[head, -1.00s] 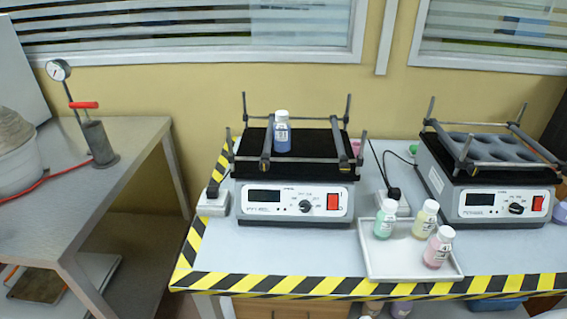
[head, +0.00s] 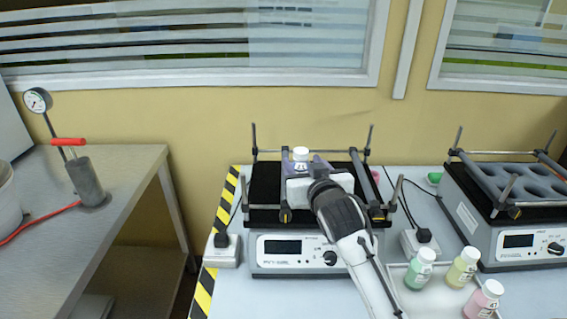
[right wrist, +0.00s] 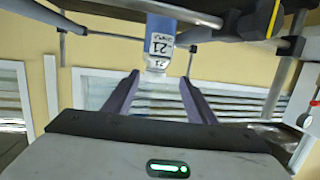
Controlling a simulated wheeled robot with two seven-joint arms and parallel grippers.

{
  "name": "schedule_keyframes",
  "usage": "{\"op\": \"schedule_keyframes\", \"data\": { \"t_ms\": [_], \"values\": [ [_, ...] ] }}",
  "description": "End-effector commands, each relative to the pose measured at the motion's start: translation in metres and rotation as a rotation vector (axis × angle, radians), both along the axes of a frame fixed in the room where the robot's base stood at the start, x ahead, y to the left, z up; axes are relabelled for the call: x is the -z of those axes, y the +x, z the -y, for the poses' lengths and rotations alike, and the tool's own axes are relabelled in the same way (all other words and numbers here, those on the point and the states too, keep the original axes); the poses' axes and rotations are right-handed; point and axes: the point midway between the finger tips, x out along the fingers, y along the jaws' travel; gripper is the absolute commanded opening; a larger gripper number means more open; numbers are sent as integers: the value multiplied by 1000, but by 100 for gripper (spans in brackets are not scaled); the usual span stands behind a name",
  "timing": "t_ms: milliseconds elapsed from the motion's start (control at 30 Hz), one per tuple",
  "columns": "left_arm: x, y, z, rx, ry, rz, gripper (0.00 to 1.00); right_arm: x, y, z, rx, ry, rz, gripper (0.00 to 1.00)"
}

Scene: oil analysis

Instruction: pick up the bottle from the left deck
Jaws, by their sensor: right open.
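The bottle, blue with a white cap and a label reading 21, stands on the left deck (head: 264,185), a black platform on a shaker. In the head view only its white cap (head: 300,153) shows clearly; my right gripper hides the rest. My right gripper (head: 302,163) is over the deck in front of the bottle, its fingers reaching toward it. In the right wrist view the bottle (right wrist: 160,38) appears upside down, at the tips of the open fingers (right wrist: 160,77), with a gap on each side. My left gripper is not in view.
Metal bars and posts (head: 367,140) frame the deck close to my gripper. A tray (head: 397,275) with green (head: 419,268), yellow (head: 462,267) and pink (head: 484,299) bottles lies at the front right. A second shaker (head: 505,215) with a holed deck stands further right.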

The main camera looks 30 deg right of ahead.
Motion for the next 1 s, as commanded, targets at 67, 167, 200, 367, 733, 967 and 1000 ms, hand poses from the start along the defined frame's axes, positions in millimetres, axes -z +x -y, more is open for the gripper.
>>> {"op": "schedule_keyframes", "data": {
  "t_ms": [67, 167, 200, 367, 733, 967, 1000],
  "values": [
    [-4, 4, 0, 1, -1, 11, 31, 0, 6, 3, 1, -1, 3, 51],
    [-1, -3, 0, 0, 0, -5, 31, 2, 20, 9, 2, -2, 2, 51],
    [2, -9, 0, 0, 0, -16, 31, 4, 25, 11, 2, -2, 2, 51],
    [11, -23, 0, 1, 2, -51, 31, 9, 42, 17, 1, -2, 1, 51],
    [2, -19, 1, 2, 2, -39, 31, 19, 73, 37, 2, -2, 0, 51],
    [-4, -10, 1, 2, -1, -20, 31, 25, 90, 41, 0, -1, 1, 51],
    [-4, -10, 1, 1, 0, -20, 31, 25, 91, 41, 0, -1, 1, 51]
  ]
}}
